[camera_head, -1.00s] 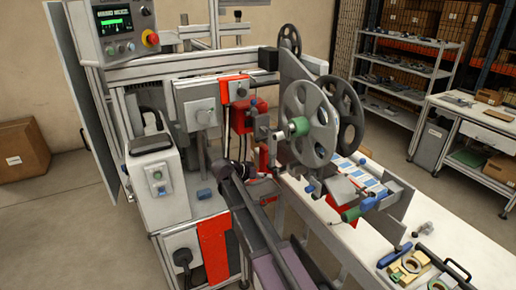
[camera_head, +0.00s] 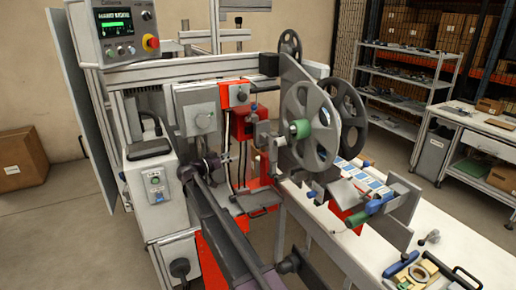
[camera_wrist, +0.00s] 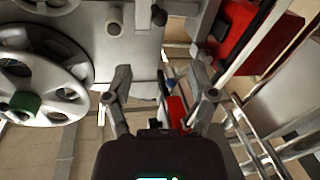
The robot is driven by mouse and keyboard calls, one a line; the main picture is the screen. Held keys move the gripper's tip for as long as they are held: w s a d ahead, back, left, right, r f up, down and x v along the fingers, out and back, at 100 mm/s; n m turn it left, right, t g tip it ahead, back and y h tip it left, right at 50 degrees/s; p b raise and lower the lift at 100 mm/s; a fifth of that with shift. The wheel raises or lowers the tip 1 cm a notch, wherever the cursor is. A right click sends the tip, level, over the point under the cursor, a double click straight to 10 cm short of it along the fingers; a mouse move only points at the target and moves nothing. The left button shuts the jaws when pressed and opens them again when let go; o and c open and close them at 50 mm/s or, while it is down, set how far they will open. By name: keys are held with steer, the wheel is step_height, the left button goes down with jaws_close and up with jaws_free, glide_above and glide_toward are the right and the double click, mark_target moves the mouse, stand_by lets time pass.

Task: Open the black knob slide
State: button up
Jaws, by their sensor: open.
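A round black knob (camera_wrist: 159,15) shows near the top middle of the wrist view, beside a flat grey metal plate (camera_wrist: 135,45). I cannot make out this knob surely in the head view, and its slide's position is unclear. My gripper (camera_wrist: 160,84) is open, with its two grey fingers apart and nothing held between them. The knob is beyond the fingertips and apart from them. In the head view my gripper (camera_head: 228,160) is small and partly hidden, at the front of the machine, left of the large grey reel (camera_head: 309,95).
A red bracket (camera_head: 247,128) and grey boxes stand close around the gripper. The reel with a green hub (camera_head: 299,129) is to the right. A white table (camera_head: 440,255) holding tools is at lower right. A control panel (camera_head: 124,28) is at upper left.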

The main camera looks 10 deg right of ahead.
mark_target(258, 147)
steer(key=shift+d, duration=0.15)
steer(key=x, duration=1.3)
steer(key=shift+w+d, duration=0.15)
steer(key=shift+w, duration=0.05)
